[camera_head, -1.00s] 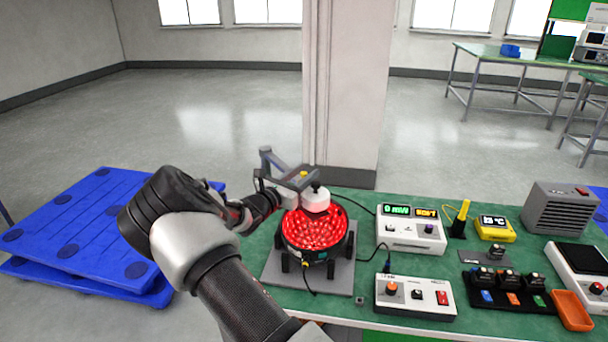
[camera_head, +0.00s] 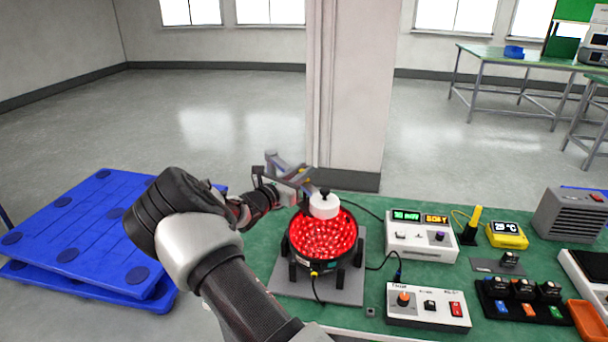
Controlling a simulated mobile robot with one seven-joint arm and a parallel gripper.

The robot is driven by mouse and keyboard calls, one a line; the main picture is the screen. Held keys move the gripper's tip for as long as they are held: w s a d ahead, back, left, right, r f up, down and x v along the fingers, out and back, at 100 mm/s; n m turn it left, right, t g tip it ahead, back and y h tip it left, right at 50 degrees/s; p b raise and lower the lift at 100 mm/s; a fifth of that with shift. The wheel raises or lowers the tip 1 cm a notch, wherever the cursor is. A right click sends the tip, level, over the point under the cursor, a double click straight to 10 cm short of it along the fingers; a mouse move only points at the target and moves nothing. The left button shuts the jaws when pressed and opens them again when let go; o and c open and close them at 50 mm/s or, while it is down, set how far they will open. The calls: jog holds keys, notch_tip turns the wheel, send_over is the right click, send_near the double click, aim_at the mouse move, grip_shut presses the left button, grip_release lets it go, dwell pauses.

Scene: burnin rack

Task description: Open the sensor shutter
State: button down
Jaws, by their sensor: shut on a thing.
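A round black fixture with glowing red lights (camera_head: 323,238) stands on a grey plate (camera_head: 352,291) at the near left of the green bench. A white round sensor head (camera_head: 324,207) with a black knob (camera_head: 325,193) sits above the lights. My gripper (camera_head: 305,183) is at the upper left of this head, with its grey parts close against it. It is shut on a small part there, which I take for the sensor shutter; the fingers and arm largely hide it.
To the right stand a white meter box (camera_head: 421,238) with lit displays and a white control box (camera_head: 428,306) with knobs and switches. A cable runs between fixture and control box. A pillar (camera_head: 350,100) rises behind the bench; blue pallets (camera_head: 90,230) lie at left.

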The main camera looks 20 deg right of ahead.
jog(key=shift+w+a+f, duration=0.1)
jog(key=shift+w, duration=0.15)
jog(key=shift+s, duration=0.15)
jog(key=c, duration=1.6)
grip_release()
jog(key=shift+c, duration=0.2)
jog(key=v, duration=1.7)
jog(key=shift+a, duration=0.15)
jog(key=shift+s, duration=0.1)
